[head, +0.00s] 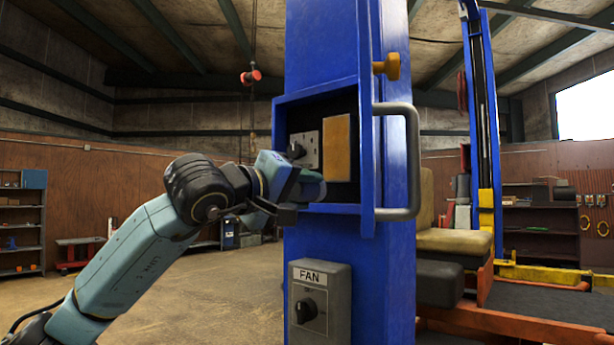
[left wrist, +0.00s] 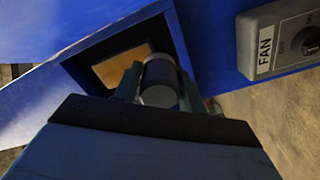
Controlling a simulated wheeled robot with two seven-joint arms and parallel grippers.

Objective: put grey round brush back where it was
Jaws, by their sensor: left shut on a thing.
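My left gripper (head: 290,188) is at the lower left opening of a blue box-like recess (head: 327,209) on the blue column. It is shut on the grey round brush (left wrist: 160,84), a short dark grey cylinder with a lighter round end, which shows between the two fingers in the left wrist view. In the head view the brush is hard to tell apart from the fingers. Behind it the recess is dark inside and holds a tan flat block (head: 337,148). My right gripper is in neither view.
A grey socket plate (head: 307,150) with a black plug sits left of the block. A grey bar handle (head: 412,160) juts out at the right of the column. A FAN switch box (head: 320,305) is below. A tan seat (head: 453,240) stands behind right.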

